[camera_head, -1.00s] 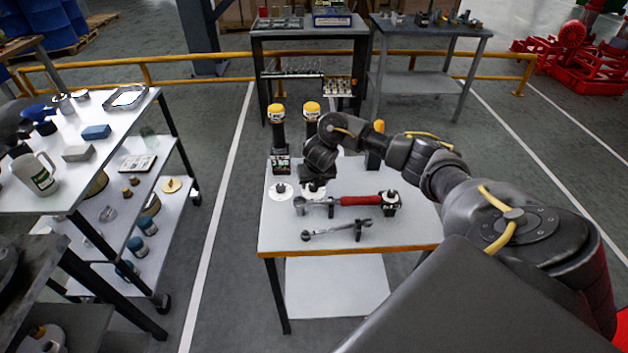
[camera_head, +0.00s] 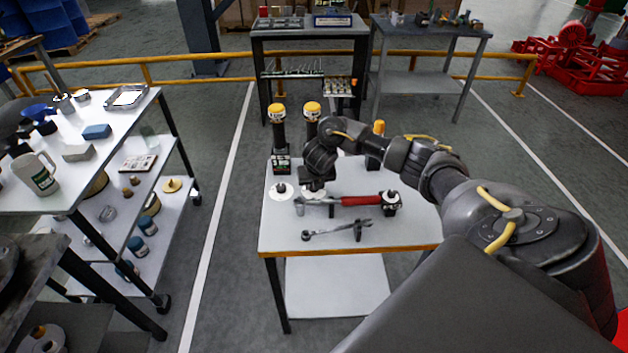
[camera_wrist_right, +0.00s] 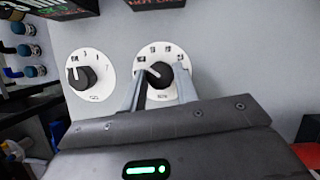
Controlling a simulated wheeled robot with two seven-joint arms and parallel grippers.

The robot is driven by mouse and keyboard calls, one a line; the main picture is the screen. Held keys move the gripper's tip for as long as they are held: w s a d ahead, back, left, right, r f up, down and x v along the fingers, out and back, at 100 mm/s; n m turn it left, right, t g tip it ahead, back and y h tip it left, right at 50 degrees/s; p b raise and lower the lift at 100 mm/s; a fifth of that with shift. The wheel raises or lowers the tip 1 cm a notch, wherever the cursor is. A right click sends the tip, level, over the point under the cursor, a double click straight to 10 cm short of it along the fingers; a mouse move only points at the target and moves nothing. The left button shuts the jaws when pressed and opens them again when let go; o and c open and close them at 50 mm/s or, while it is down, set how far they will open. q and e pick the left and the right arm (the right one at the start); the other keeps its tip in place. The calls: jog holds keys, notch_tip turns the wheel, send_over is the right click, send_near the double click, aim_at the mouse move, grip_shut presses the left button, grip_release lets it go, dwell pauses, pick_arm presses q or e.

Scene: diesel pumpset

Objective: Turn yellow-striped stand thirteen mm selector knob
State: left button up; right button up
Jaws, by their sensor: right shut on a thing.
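A black selector knob (camera_wrist_right: 158,74) with a white pointer line sits on a round white dial (camera_wrist_right: 178,54) in the right wrist view. The fingers of my right gripper (camera_wrist_right: 160,88) stand on either side of this knob and are shut on it. In the head view my right gripper (camera_head: 316,187) reaches down to the back left of the white table, and the arm hides part of that dial. A second black knob (camera_wrist_right: 82,77) on a white dial is to its left; it also shows in the head view (camera_head: 281,189). My left gripper is out of view.
Yellow-capped black posts (camera_head: 278,128) stand behind the dials. A red-handled torque wrench (camera_head: 355,201) and a smaller wrench (camera_head: 335,231) lie in front on the white table (camera_head: 285,237). A loaded cart (camera_head: 110,150) stands left, with clear floor between.

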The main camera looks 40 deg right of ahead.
jog(key=m+p, duration=0.3)
jog(key=m+g+h+p, duration=0.1)
jog(key=p, duration=0.1)
jog(key=shift+a+r+m, duration=0.1)
jog(key=shift+r+m, duration=0.2)
jog(key=m+g+p, duration=0.1)
jog(key=m+p, duration=0.1)
jog(key=shift+w+m+h+p, duration=0.15)
jog(key=shift+m+h+p, duration=0.15)
jog(key=shift+h+p, duration=0.1)
jog(key=m, duration=0.1)
jog(key=m+g+p, duration=0.1)
jog(key=shift+a+f+m, duration=0.1)
jog(key=shift+f+m, duration=0.1)
jog(key=shift+m, duration=0.2)
jog(key=shift+w+m+g+h, duration=0.15)
jog(key=shift+m+g, duration=0.2)
jog(key=shift+m, duration=0.55)
jog(key=shift+m+g+h, duration=0.15)
jog(key=shift+m+g, duration=0.2)
jog(key=shift+m, duration=0.55)
jog(key=o, duration=1)
jog(key=shift+f, duration=0.1)
